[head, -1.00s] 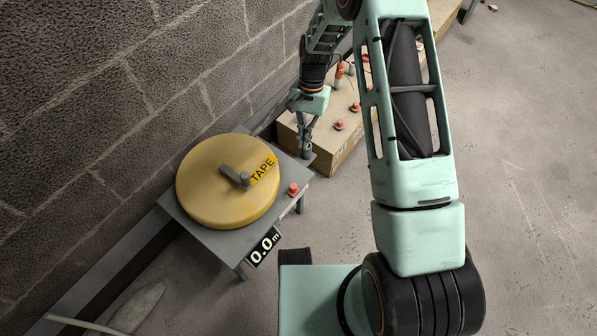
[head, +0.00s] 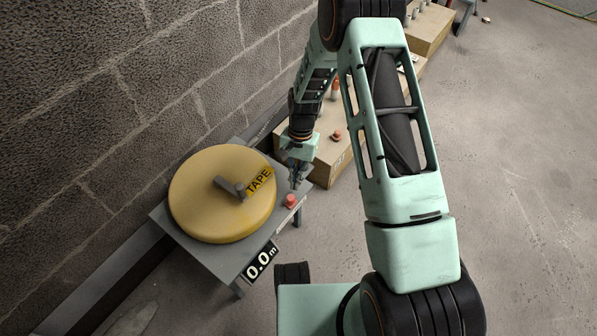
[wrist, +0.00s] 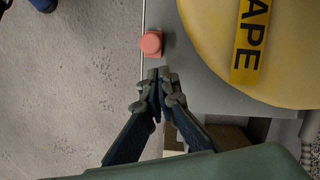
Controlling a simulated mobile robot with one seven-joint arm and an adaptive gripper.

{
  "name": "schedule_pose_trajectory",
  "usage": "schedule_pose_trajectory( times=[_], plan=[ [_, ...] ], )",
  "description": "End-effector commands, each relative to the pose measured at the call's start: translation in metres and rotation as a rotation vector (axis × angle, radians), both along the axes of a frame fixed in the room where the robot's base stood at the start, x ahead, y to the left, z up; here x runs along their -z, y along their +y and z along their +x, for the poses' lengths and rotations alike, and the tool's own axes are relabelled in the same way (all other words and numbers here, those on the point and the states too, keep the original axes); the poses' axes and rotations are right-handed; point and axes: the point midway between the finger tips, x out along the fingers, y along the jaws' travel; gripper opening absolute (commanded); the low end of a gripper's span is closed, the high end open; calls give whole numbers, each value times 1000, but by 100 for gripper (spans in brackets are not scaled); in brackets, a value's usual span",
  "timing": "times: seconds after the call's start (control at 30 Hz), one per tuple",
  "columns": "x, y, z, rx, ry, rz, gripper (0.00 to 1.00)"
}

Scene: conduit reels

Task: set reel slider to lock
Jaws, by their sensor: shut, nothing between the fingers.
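The reel station has a grey table (head: 221,258) with a large yellow reel (head: 205,221) marked TAPE. A small red knob (head: 290,201) stands near the table's front edge; I cannot tell whether it is the slider, and no lock marking is readable. My gripper (head: 297,186) is shut and empty, low over the table's right corner, just behind the knob. In the wrist view the shut fingertips (wrist: 160,73) are at the table edge, close to the red knob (wrist: 151,43) with a small gap in the picture. The yellow reel (wrist: 225,50) is right of them.
A display (head: 262,262) on the table's front reads 0.0 m. A grey crank (head: 230,187) lies on top of the reel. A wooden box (head: 332,160) with red-topped pegs stands behind my gripper. The block wall (head: 110,110) runs along the left; open floor (head: 510,180) lies right.

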Motion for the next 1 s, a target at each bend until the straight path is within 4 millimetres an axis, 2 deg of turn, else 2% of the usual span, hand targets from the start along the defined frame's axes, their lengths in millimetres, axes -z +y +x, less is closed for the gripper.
schedule_pose_trajectory(
  times=[0.2, 0.63, 0.9, 1.0],
  plan=[
    [0, 4, -13, 2, 0, 0, 0],
    [-1, 8, -17, 0, 1, 0, 0],
    [-1, 32, -49, -1, 2, 0, 0],
    [0, 33, -51, 2, 2, 0, 0]
  ],
)
